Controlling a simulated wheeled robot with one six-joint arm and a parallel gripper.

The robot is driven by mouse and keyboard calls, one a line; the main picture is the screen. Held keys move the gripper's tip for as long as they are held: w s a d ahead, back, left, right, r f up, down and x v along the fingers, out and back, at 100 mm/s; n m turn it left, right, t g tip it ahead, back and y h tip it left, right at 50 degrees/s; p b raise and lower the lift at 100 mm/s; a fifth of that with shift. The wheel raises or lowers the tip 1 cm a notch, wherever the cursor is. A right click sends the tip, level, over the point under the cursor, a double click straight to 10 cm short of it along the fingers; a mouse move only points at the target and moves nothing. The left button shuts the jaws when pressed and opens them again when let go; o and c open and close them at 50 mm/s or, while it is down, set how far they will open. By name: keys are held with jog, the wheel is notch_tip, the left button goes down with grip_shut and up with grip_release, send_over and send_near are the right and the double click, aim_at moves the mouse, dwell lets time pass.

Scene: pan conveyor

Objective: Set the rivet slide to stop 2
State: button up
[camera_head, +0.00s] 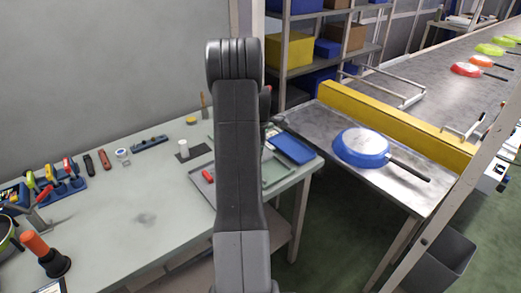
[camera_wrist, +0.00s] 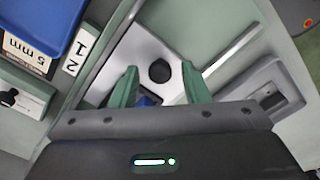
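In the wrist view a black round knob (camera_wrist: 159,71) stands on a pale metal plate (camera_wrist: 146,48); this may be the rivet slide, though I cannot be sure. A white label (camera_wrist: 80,54) with the figures 1 and 2 lies to its left. My gripper (camera_wrist: 160,74) has its two green fingers apart, one on each side of the knob with visible gaps. Whether the fingertips are level with the knob or above it, I cannot tell. A small blue part shows between the fingers, below the knob. In the head view my arm hides the gripper and this spot.
A blue tray (camera_wrist: 40,22) and a "5 mm" label (camera_wrist: 26,52) lie left in the wrist view. A grey slotted block (camera_wrist: 262,102) is at right. In the head view, a blue pan (camera_head: 361,146) rests on the metal table; tools line the workbench's (camera_head: 130,215) left side.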

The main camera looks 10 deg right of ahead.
jog(key=shift+r+b, duration=0.45)
jog(key=shift+r, duration=3.3)
jog(key=shift+d, duration=0.1)
